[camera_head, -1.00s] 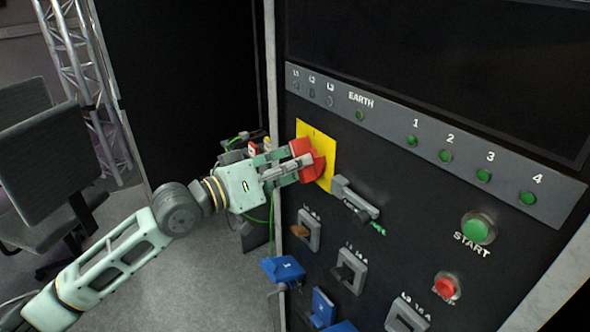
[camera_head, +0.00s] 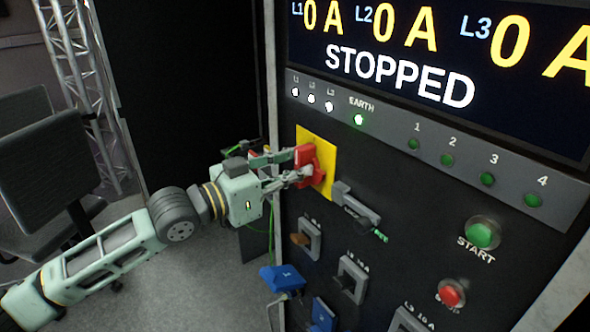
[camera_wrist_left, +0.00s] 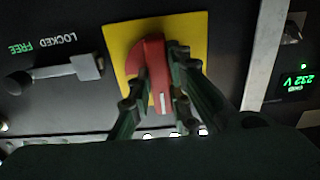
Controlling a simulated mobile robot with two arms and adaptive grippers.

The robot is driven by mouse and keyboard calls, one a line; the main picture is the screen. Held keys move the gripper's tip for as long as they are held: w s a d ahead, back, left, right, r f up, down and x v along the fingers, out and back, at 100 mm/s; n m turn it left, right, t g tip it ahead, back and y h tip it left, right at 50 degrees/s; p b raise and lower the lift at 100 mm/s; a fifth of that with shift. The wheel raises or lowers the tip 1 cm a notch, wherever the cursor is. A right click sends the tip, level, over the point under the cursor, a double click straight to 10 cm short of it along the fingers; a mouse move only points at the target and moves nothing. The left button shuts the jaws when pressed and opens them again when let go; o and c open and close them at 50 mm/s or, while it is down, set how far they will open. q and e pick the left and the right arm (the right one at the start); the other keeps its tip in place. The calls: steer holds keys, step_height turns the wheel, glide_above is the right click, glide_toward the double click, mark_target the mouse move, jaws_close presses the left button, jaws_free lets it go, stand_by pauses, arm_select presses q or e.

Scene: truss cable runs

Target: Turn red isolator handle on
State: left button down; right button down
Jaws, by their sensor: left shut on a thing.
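The red isolator handle (camera_head: 305,163) sits on a yellow plate (camera_head: 328,150) on the dark panel. In the left wrist view the red handle (camera_wrist_left: 154,75) stands nearly upright in the picture, in front of the yellow plate (camera_wrist_left: 196,38). My left gripper (camera_head: 299,166) is shut on the handle, with a finger on either side of it. Its fingers (camera_wrist_left: 158,85) also show around the handle in the left wrist view. The display (camera_head: 400,60) is lit and reads STOPPED, with 0 A for L1, L2 and L3. My right gripper is not in view.
A grey lock lever (camera_head: 355,203) sits below right of the plate. The L1, L2, L3 lamps and the EARTH lamp (camera_head: 358,119) glow. The green START button (camera_head: 481,234) and a red stop button (camera_head: 452,293) are at right. Blue connectors (camera_head: 282,277) stick out below.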

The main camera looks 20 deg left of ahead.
arm_select(q)
steer(key=shift+f, duration=0.15)
steer(key=c, duration=1.6)
jaws_free()
steer(key=shift+c, duration=0.2)
steer(key=v, duration=0.7)
steer(key=shift+s+a, duration=0.15)
steer(key=shift+s, duration=0.05)
